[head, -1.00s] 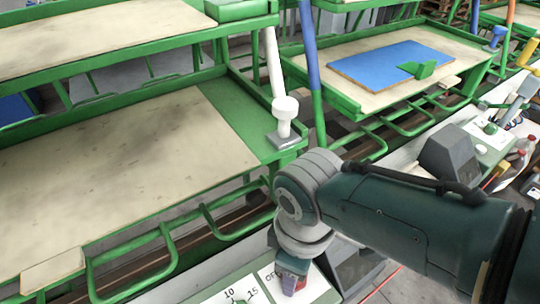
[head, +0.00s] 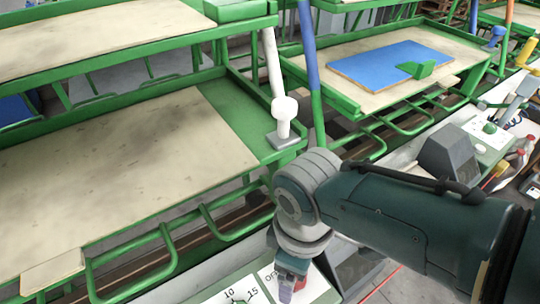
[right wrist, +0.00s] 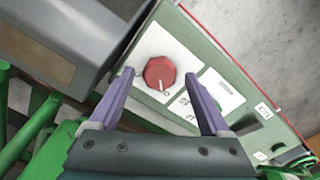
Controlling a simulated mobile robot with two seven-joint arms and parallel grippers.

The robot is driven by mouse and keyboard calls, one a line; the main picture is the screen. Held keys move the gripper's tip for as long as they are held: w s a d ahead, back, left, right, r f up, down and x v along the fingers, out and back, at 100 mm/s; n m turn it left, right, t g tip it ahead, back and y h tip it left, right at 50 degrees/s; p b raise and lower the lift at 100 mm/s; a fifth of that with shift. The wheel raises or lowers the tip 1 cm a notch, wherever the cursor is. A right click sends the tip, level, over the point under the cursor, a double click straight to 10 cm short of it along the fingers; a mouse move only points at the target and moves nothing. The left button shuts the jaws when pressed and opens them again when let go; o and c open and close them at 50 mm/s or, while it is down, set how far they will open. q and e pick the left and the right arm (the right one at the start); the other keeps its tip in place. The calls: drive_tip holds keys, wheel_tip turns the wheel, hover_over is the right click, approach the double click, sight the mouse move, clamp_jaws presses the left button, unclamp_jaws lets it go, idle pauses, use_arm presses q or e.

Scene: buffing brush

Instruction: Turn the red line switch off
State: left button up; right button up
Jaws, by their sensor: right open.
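The red line switch is a round red knob (right wrist: 159,72) on a white plate of the green control panel (right wrist: 215,75) in the right wrist view. My right gripper (right wrist: 158,79) is open, with one purple finger to the left of the knob and the other to the right. Gaps show between the fingers and the knob; I cannot tell how far the tips are above the panel. In the head view, my right gripper (head: 287,287) is at the bottom edge, over the panel's labelled plates (head: 268,275), and the knob is hidden there. My left gripper is not in view.
A dark grey box (right wrist: 65,45) stands left of the panel in the right wrist view. Green-framed workbenches (head: 240,115) fill the left and back of the head view. A blue board (head: 395,65) lies on the far bench. Another panel (head: 488,135) is at the right.

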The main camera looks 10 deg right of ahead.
wheel_tip(320, 180, up, 10)
drive_tip(key=p, duration=0.5)
drive_tip(key=shift+f, duration=0.1)
